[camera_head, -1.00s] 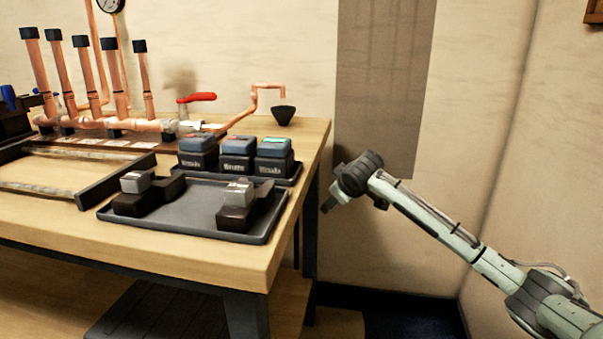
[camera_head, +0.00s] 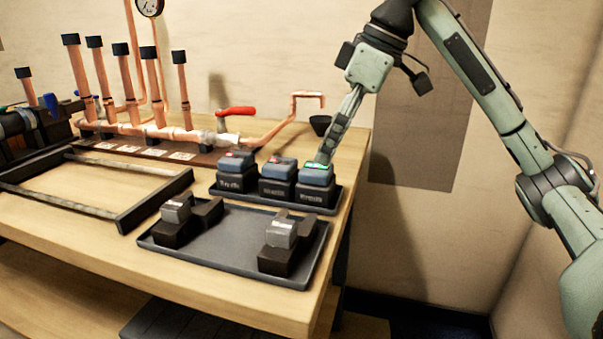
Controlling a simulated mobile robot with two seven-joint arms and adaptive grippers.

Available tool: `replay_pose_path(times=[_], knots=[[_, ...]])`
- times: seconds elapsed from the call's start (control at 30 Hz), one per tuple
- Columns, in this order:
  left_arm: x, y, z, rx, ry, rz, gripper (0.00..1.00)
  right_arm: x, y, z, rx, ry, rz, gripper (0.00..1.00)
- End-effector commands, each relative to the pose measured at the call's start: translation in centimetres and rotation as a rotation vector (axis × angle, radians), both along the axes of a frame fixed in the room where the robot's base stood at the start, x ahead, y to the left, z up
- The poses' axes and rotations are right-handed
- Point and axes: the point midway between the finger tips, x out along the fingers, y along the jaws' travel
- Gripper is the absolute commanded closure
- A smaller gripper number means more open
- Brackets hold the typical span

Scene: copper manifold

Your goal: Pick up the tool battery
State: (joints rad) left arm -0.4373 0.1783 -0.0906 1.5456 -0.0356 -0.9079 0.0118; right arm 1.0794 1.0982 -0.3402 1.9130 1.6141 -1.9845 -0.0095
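Three tool batteries stand upright in a row on a dark tray (camera_head: 335,205): the left battery (camera_head: 236,172), the middle battery (camera_head: 278,178) and the right battery (camera_head: 315,187). They have black bodies with pale lettering and blue-grey tops; the right one shows a green patch on top. My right gripper (camera_head: 324,158) points down from above, its tip at the top of the right battery. It is seen nearly edge-on, so its opening and any contact cannot be told. My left gripper is not in view.
A larger dark tray (camera_head: 215,258) in front holds two black blocks with grey parts (camera_head: 173,222) (camera_head: 281,240). A copper manifold (camera_head: 150,132) with upright capped pipes and a red-handled valve (camera_head: 236,111) stands behind. A frame (camera_head: 150,203) lies left. The table's right edge is near the batteries.

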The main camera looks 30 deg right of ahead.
Motion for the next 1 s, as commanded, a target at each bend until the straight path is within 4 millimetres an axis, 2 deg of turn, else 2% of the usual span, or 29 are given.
replay_pose_path(times=[0.5, 0.63, 0.83, 1.0], knots=[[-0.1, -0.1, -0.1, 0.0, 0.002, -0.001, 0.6, 2.1, 1.3, -6.2, 0.001, 0.007, 0.005, 0.19], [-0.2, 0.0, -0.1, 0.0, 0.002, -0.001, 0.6, 2.4, 1.4, -6.9, 0.001, 0.005, 0.004, 0.19], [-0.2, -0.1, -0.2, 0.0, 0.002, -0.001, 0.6, 2.4, 1.5, -7.0, 0.001, 0.003, 0.003, 0.19], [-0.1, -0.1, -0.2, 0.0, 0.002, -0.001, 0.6, 2.4, 1.5, -6.9, 0.001, 0.003, 0.003, 0.39]])
